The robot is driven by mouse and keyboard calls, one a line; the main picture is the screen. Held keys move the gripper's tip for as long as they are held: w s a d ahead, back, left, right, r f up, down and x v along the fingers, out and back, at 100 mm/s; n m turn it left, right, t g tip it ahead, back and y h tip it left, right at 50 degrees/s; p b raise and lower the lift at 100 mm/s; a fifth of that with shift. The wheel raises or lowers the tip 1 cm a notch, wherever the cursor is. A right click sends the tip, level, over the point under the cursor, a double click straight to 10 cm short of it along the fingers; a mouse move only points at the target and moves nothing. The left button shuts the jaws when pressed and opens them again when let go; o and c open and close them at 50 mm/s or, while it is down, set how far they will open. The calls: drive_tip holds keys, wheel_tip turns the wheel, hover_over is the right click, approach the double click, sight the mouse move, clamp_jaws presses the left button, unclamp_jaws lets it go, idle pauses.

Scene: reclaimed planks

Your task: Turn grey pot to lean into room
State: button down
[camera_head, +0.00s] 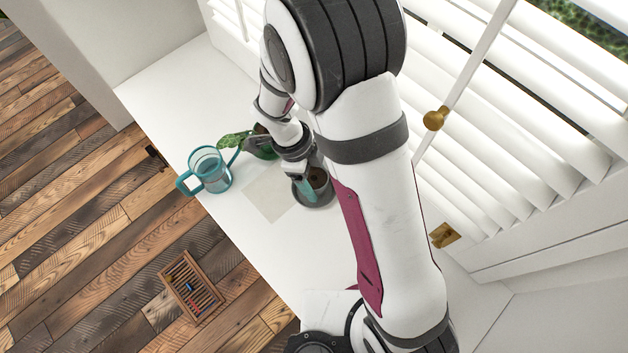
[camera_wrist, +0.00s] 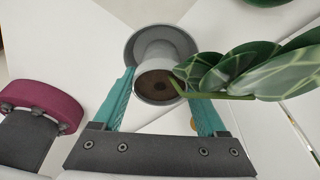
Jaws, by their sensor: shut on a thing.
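The grey pot (camera_head: 319,180) stands on the white sill beside the blinds, partly hidden by my arm. In the wrist view the grey pot (camera_wrist: 156,57) shows dark soil, and a darker grey saucer (camera_wrist: 134,47) shows around it. A stem with broad, pale-veined green leaves (camera_wrist: 240,70) leans from the soil to the right of that view.
A teal-handled glass jug (camera_head: 211,172) stands near the sill's room-side edge. A pale flat sheet (camera_head: 266,196) lies left of the pot. Window blinds (camera_head: 500,130) close off the right. A wooden rack (camera_head: 192,287) is lower, over the plank floor.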

sight(318, 178)
drive_tip(key=shift+r, duration=0.1)
wheel_tip(318, 178, up, 13)
idle(0.5)
wheel_tip(318, 178, down, 10)
drive_tip(key=n+t, duration=0.1)
drive_tip(key=n, duration=0.4)
drive_tip(key=shift+f, duration=1.3)
unclamp_jaws()
